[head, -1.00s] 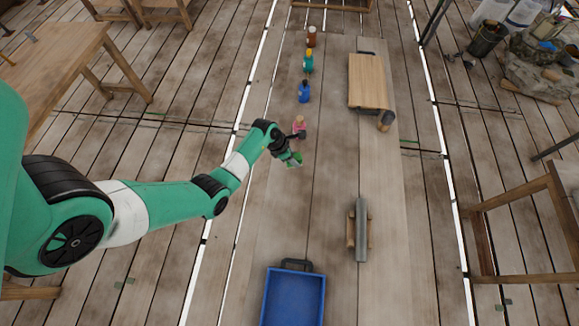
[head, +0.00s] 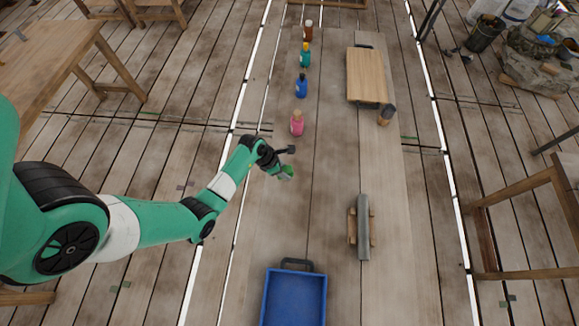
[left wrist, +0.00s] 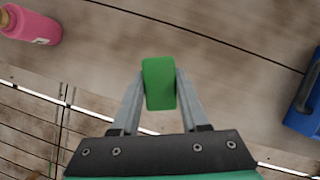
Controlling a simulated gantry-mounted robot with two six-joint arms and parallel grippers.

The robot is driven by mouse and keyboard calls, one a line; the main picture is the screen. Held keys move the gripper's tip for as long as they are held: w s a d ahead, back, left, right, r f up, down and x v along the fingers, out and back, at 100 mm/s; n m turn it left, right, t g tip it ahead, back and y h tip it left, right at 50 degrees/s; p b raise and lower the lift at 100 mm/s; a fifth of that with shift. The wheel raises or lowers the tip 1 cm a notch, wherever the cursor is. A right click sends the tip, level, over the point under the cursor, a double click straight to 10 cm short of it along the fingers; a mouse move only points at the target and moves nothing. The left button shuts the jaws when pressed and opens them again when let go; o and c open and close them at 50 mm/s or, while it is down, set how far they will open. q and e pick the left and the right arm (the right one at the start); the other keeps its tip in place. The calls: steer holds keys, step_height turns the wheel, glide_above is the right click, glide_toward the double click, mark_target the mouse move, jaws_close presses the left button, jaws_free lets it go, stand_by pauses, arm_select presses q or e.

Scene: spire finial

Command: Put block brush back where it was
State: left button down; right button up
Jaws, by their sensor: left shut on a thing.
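My left gripper (head: 281,172) is shut on a small green block (head: 287,173), perhaps the block brush; no bristles can be made out. In the left wrist view the green block (left wrist: 160,84) sits between the two grey fingers (left wrist: 160,95), with its flat face toward the camera. The block is in front of the pink bottle (head: 297,124) and apart from it, over the pale plank table. The bottle also shows at the upper left of the left wrist view (left wrist: 30,24). My right gripper is not in view.
Blue, teal and brown bottles (head: 301,86) stand in a row behind the pink one. A blue tray (head: 296,271) is at the front. A grey bar (head: 363,226) rests on a wooden cradle at right. A wooden board (head: 367,75) and a dark-topped piece (head: 387,114) lie behind it.

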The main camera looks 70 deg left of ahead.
mark_target(289, 166)
arm_select(q)
steer(key=w+a+f+b, duration=0.1)
steer(key=b, duration=0.1)
steer(key=w+a+f+b, duration=0.1)
steer(key=f+b, duration=0.1)
steer(key=w+a+f+b, duration=0.1)
steer(key=f+b, duration=0.1)
steer(key=shift+a+f, duration=0.25)
steer(key=shift+a, duration=0.05)
steer(key=shift+w+a+f, duration=0.15)
steer(key=shift+w+a, duration=0.15)
steer(key=shift+w+a+f+b, duration=0.1)
steer(key=shift+f+b, duration=0.9)
steer(key=shift+f, duration=0.7)
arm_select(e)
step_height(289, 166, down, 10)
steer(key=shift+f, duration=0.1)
arm_select(q)
steer(key=shift+f, duration=0.2)
steer(key=shift+c, duration=2.1)
jaws_free()
